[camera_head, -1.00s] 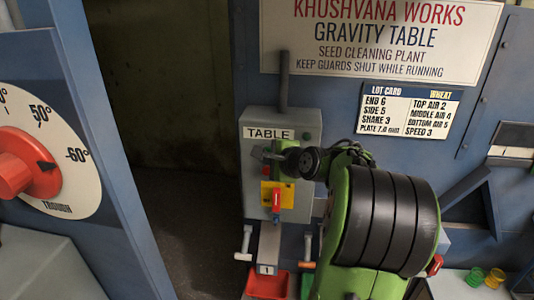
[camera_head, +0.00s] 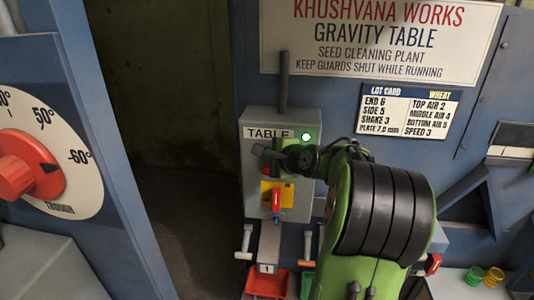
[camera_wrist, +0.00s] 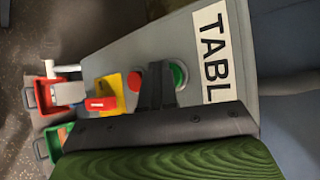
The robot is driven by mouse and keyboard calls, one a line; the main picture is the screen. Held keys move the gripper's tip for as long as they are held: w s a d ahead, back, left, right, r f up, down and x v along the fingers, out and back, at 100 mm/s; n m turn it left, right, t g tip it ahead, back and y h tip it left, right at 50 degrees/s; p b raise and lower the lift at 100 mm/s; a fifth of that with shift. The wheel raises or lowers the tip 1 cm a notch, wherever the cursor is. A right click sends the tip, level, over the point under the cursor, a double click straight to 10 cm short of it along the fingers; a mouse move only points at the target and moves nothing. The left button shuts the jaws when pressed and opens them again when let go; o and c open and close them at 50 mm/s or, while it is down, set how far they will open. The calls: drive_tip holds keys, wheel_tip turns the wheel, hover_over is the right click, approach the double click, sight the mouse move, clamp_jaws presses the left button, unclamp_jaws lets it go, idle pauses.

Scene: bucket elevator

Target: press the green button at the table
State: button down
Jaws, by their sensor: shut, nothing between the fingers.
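The grey control box (camera_head: 254,205) labelled TABLE stands upright on the blue machine. In the wrist view the green button (camera_wrist: 178,74) sits in a pale ring beside the red button (camera_wrist: 134,81). My gripper (camera_wrist: 156,68) is shut and empty, its fingertips over the green button's edge and hiding part of it. I cannot tell whether they touch it. In the head view my gripper (camera_head: 262,152) is in front of the box and hides the green button. A small lamp (camera_head: 306,137) at the box's upper right glows bright green.
A red-handled switch on a yellow plate (camera_head: 267,194) is below the buttons. Red bin (camera_head: 267,284) and white handles with orange or white grips are under the box. A large dial with a red knob (camera_head: 30,165) is at the left. A dark gap lies between the panels.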

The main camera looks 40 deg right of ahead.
drive_tip(key=shift+s+a, duration=0.55)
drive_tip(key=shift+a, duration=0.15)
drive_tip(key=shift+f+b, duration=0.1)
drive_tip(key=shift+b, duration=0.2)
drive_tip(key=shift+s+a+b, duration=0.2)
drive_tip(key=shift+s+a, duration=0.55)
drive_tip(key=shift+a, duration=0.25)
drive_tip(key=shift+s+a+b, duration=0.2)
drive_tip(key=shift+s+a, duration=0.55)
drive_tip(key=shift+a, duration=0.2)
